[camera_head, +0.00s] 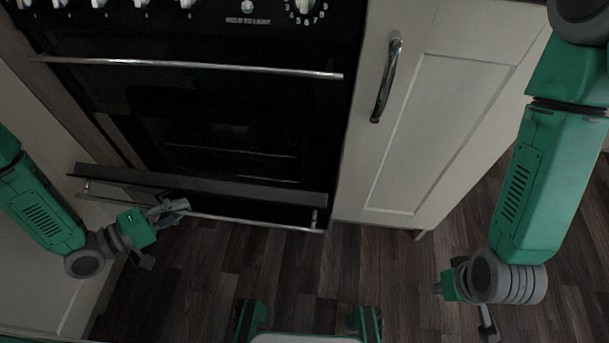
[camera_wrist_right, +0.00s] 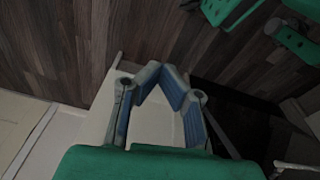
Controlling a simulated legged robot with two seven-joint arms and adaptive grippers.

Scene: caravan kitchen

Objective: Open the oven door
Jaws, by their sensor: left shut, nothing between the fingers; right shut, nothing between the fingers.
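The black oven (camera_head: 140,105) stands at the left in the head view, with an upper handle bar (camera_head: 190,67). Its lower door (camera_head: 230,190) is tilted outward at the top, and dark rack lines show in the cavity behind it. The lower door's silver handle (camera_head: 255,222) runs along its front. My left gripper (camera_head: 172,208) is shut and empty at the left part of this handle, overlapping it in the picture; I cannot tell if they touch. My right gripper (camera_head: 487,326) is shut and empty, low over the floor at the right; its blue-padded fingers also show in the right wrist view (camera_wrist_right: 163,76).
A cream cupboard (camera_head: 425,120) with a dark metal handle (camera_head: 386,78) stands right of the oven. White knobs (camera_head: 140,3) line the oven's top panel. The dark wood floor (camera_head: 400,270) in front is clear apart from parts of my body.

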